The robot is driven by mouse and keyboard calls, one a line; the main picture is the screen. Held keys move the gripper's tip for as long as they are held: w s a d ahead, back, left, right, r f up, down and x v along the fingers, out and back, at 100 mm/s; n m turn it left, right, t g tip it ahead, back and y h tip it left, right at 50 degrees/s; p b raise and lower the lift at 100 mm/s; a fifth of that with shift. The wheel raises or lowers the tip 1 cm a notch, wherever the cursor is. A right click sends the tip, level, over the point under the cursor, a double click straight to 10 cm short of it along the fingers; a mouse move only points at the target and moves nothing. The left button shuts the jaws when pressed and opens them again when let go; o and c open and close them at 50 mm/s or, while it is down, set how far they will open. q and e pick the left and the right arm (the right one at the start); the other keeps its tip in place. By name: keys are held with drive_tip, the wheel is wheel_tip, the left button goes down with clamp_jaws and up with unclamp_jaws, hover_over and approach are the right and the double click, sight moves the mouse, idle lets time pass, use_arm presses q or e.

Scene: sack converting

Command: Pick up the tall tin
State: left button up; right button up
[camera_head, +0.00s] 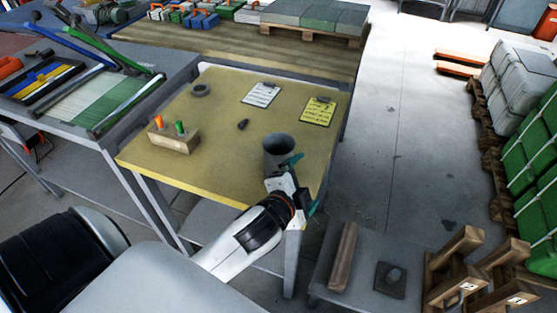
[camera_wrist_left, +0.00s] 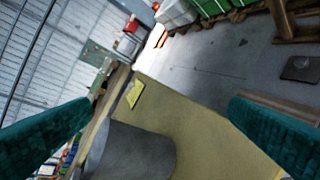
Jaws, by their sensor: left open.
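The tall tin (camera_head: 277,151) is a dark grey open-topped cylinder standing upright near the right front edge of the yellow-topped table (camera_head: 222,112). In the left wrist view the tin (camera_wrist_left: 135,152) shows large at the bottom, left of centre. My left gripper (camera_head: 295,184) is at the near right side of the tin in the head view. Its teal fingers are spread wide in the left wrist view (camera_wrist_left: 160,140), with the tin's upper part showing between them. I cannot tell whether either finger touches it. The tin's lower part is partly hidden by the gripper. My right gripper is not in view.
A wooden block (camera_head: 173,140) with an orange and a green peg stands at the table's left. A grey ring (camera_head: 200,90), a small dark object (camera_head: 243,124), a white clipboard (camera_head: 261,94) and a yellow clipboard (camera_head: 318,111) lie behind the tin. The table's middle is mostly clear.

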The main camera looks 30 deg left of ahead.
use_arm(q)
drive_tip(key=w+d+r+m+t+h, duration=0.3)
drive_tip(key=d+r+m+h, duration=0.1)
drive_tip(key=r+m, duration=0.3)
drive_tip(key=w+d+r+m+t+h, duration=0.3)
drive_tip(key=w+r+m+t+h, duration=0.1)
drive_tip(key=r+m, duration=0.35)
drive_tip(key=s+d+r+m+g+h, duration=0.1)
drive_tip(key=d+r+m+g+h, duration=0.15)
drive_tip(key=m+h, duration=0.4)
drive_tip(key=d+r+m+g+h, duration=0.1)
drive_tip(key=d+m+g+h, duration=0.25)
drive_tip(key=m, duration=0.55)
drive_tip(key=m+g+y, duration=1.5)
drive_tip(key=m+y, duration=0.2)
drive_tip(key=m, duration=1.2)
approach(278, 137)
drive_tip(key=s+d, duration=0.2)
drive_tip(key=s, duration=0.1)
wheel_tip(278, 137, down, 6)
drive_tip(key=shift+s+f+p, duration=0.1)
drive_tip(key=shift+f+p, duration=0.15)
drive_tip(key=shift+p, duration=0.45)
wheel_tip(278, 137, down, 5)
drive_tip(key=shift+s+d+r+p, duration=0.1)
drive_tip(key=shift+p, duration=0.8)
drive_tip(key=shift+f, duration=0.3)
drive_tip(key=c, duration=1.1)
